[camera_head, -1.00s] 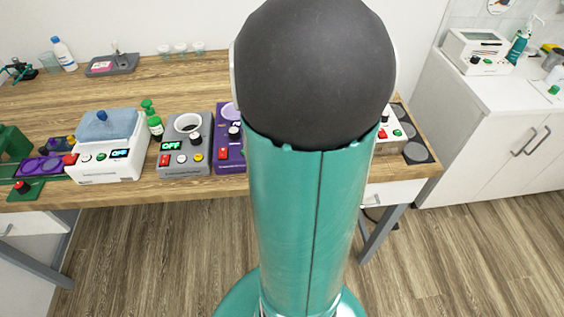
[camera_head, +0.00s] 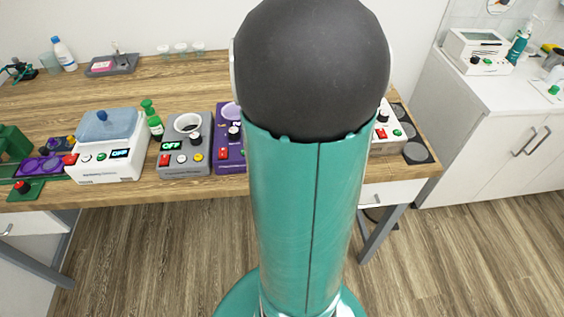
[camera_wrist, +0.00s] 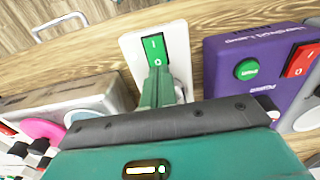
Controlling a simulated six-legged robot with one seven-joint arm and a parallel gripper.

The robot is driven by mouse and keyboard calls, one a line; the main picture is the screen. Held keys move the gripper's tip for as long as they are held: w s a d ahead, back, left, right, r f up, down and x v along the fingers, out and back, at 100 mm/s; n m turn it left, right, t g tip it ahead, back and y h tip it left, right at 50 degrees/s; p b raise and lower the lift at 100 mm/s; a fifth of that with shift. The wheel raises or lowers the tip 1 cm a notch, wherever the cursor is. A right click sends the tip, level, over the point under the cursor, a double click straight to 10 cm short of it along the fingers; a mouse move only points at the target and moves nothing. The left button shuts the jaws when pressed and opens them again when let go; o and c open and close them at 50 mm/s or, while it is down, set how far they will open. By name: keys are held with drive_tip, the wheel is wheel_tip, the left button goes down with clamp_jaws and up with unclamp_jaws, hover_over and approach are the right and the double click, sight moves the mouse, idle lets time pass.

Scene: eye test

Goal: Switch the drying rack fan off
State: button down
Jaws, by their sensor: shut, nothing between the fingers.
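A green rocker switch (camera_wrist: 157,50) marked I and O sits on a white plate (camera_wrist: 132,48) in the wrist view. Which of its ends is pressed in, I cannot tell. My gripper (camera_wrist: 158,75) is shut and empty, with its fingertips at the switch's O end, touching it or just above it. The I end is uncovered. No drying rack or fan can be made out. In the head view my arm hides the gripper and the rocker switch.
A purple box (camera_wrist: 228,62) with a green button and red switch stands close right of the plate. A pale box (camera_wrist: 70,98) stands to its left. In the head view a white device (camera_head: 110,158) and grey device (camera_head: 187,160) line the wooden table's front (camera_head: 110,192).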

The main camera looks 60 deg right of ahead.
wheel_tip(320, 180, up, 7)
idle(0.8)
drive_tip(key=shift+r, duration=0.1)
drive_tip(key=shift+s+a+f, duration=0.1)
drive_tip(key=shift+a+f, duration=0.05)
drive_tip(key=shift+f, duration=1.25)
drive_tip(key=shift+s+a+f, duration=0.1)
drive_tip(key=shift+f, duration=1.3)
drive_tip(key=shift+f, duration=0.9)
idle(0.8)
drive_tip(key=shift+r, duration=3.5)
